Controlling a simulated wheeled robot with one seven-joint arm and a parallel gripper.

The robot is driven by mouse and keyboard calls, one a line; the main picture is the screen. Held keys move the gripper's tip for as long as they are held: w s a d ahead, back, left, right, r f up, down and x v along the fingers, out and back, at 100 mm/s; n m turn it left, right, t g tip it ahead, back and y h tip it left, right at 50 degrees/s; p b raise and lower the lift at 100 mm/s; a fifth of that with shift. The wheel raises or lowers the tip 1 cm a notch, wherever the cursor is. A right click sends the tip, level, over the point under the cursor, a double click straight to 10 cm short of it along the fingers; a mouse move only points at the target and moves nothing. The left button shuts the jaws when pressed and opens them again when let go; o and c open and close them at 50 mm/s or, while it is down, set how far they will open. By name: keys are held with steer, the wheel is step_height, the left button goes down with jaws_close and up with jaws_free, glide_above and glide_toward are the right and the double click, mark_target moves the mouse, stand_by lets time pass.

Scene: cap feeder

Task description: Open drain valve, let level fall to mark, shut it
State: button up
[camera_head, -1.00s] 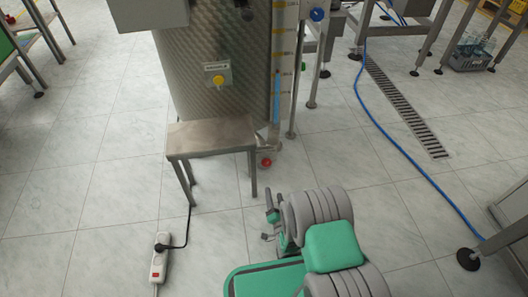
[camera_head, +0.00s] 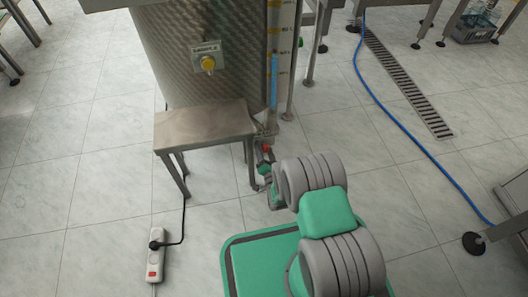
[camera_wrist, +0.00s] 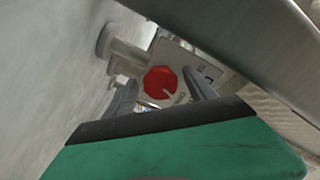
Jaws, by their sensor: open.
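The drain valve has a red knob (camera_wrist: 161,83), seen between my fingers in the wrist view; in the head view the red knob (camera_head: 266,148) shows low at the tank's foot, right of the bench. My gripper (camera_wrist: 160,96) is open, its two fingers pointing at the knob from either side; I cannot tell if they touch it. In the head view my gripper (camera_head: 262,168) is partly hidden by my wrist. The level tube (camera_head: 273,80) on the tank (camera_head: 190,65) shows a blue column beside yellow marks.
A metal bench (camera_head: 205,127) stands close left of the valve, its leg beside my gripper. A power strip (camera_head: 157,257) lies on the floor. A blue hose (camera_head: 400,130) and floor drain (camera_head: 405,82) are at the right.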

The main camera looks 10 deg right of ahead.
steer(key=shift+c, duration=0.5)
steer(key=c, duration=1.3)
steer(key=shift+n, duration=0.3)
steer(key=n, duration=1.1)
steer(key=shift+n, duration=0.3)
steer(key=o, duration=1.4)
